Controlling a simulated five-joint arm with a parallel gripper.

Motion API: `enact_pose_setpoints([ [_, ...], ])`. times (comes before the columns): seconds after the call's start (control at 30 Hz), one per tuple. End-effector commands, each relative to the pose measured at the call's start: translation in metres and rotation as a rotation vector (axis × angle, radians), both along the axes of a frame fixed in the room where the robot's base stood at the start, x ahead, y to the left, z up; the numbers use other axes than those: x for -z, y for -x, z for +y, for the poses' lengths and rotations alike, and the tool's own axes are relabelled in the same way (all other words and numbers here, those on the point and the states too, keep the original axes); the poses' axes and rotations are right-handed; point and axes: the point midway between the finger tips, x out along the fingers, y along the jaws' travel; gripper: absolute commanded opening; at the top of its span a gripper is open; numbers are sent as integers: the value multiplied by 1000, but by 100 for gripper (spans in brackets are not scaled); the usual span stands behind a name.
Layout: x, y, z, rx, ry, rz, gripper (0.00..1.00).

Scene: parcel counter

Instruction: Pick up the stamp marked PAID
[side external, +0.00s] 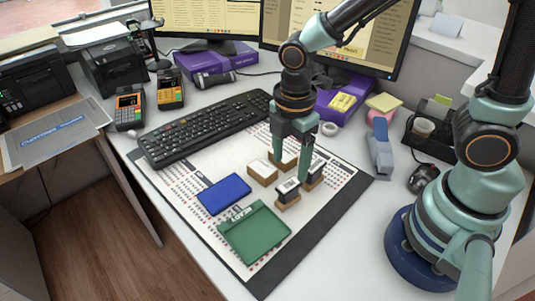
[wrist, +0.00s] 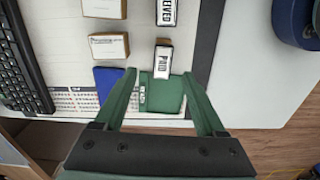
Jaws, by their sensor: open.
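The stamp marked PAID (wrist: 163,62) has a light wooden body and a white label with black letters. In the side view it appears to be the stamp (side external: 288,188) nearest the green ink pad (side external: 254,232). My gripper (side external: 290,166) is open and empty, pointing down among the stamps. In the wrist view my fingertips (wrist: 159,75) lie to either side of the PAID stamp's near end, which shows between and just beyond them. I cannot tell their exact height above the mat.
Another lettered stamp (wrist: 167,13) stands just beyond PAID. Two more wooden stamps (wrist: 109,46) (wrist: 103,8) stand to its left. A blue ink pad (side external: 224,194) lies beside the green one. The keyboard (side external: 205,125) and blue stapler (side external: 380,150) flank the mat (side external: 270,268).

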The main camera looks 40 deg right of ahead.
Motion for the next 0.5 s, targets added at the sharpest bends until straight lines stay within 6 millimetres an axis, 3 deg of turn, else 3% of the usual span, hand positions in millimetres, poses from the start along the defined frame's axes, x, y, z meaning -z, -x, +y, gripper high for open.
enact_pose_setpoints([
  [0.2,36,1,-1,3,2,5,72],
  [0.5,54,2,0,4,1,2,72],
])
